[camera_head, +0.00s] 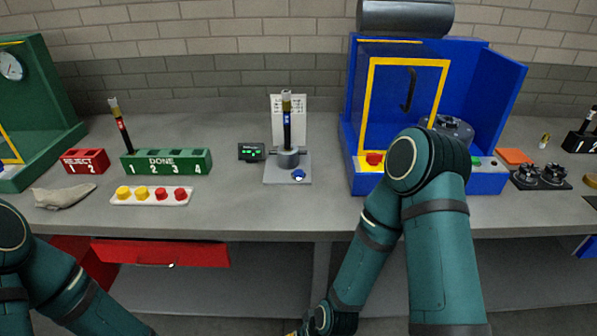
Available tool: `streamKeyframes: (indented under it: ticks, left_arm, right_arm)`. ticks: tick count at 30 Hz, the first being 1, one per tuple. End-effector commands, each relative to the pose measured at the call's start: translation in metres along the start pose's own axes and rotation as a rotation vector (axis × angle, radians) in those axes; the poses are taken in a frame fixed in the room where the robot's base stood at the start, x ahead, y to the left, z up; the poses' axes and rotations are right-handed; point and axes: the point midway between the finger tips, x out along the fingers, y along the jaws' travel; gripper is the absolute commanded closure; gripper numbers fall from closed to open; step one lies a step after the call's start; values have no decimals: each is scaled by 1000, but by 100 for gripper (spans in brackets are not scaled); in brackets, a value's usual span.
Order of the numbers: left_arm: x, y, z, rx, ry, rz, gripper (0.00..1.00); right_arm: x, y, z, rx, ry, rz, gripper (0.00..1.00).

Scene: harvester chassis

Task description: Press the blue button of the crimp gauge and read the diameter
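The crimp gauge (273,171) is a grey plate with a round grey clamp, standing mid-bench. Its blue button (299,175) is on the plate's front right and nothing touches it. A black hose (287,134) with a blue band and brass end stands upright in the clamp. A small black display (251,152) left of the gauge shows green digits, too small to read. My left arm is at the lower left and its gripper is out of view. My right arm reaches down below the bench front; its fingers are cut off by the bottom edge.
Left are a red REJECT rack (84,161), a green DONE rack (167,163) holding one hose in slot 1, a tray (152,203) of yellow and red caps, and a cloth-like item (64,195). A blue crimping machine (364,92) stands right. The bench front before the gauge is clear.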

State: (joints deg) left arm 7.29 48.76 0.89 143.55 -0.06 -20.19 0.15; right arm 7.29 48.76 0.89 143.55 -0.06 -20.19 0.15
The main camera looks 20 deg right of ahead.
Motion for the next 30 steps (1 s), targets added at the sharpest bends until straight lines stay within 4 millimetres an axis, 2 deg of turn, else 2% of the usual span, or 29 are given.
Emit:
streamKeyframes:
  ticks: [1,5,30]
  left_arm:
    - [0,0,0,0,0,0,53]
    - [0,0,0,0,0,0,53]
    - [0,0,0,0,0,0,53]
  right_arm:
    - [0,0,0,0,0,0,54]
    - [0,0,0,0,0,0,100]
    - [0,0,0,0,0,0,100]
